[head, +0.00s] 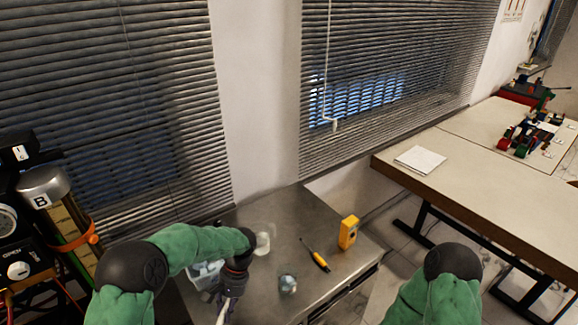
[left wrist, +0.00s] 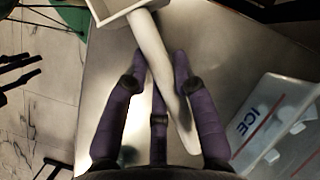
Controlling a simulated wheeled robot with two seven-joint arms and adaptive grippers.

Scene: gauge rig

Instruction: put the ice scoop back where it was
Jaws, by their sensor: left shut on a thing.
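My left gripper (head: 226,304) reaches down over the steel bench near the front of the head view, partly cut off by the lower edge. In the left wrist view its purple fingers (left wrist: 160,60) are shut on the pale handle of the ice scoop (left wrist: 150,38). The scoop's square head is at the top of that view, partly out of frame. A clear bin marked ICE (left wrist: 245,127), with white cubes in it, lies to the right of the fingers. The bin (head: 203,275) is partly hidden behind my left arm in the head view. My right gripper is out of view.
The steel bench (head: 300,222) also carries a yellow meter (head: 348,232), a yellow-black screwdriver (head: 315,256), a small pale-blue item (head: 288,284) and a whitish item (head: 263,243) beside my wrist. A gauge rig (head: 20,240) stands at the left. Bare bench shows behind the screwdriver.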

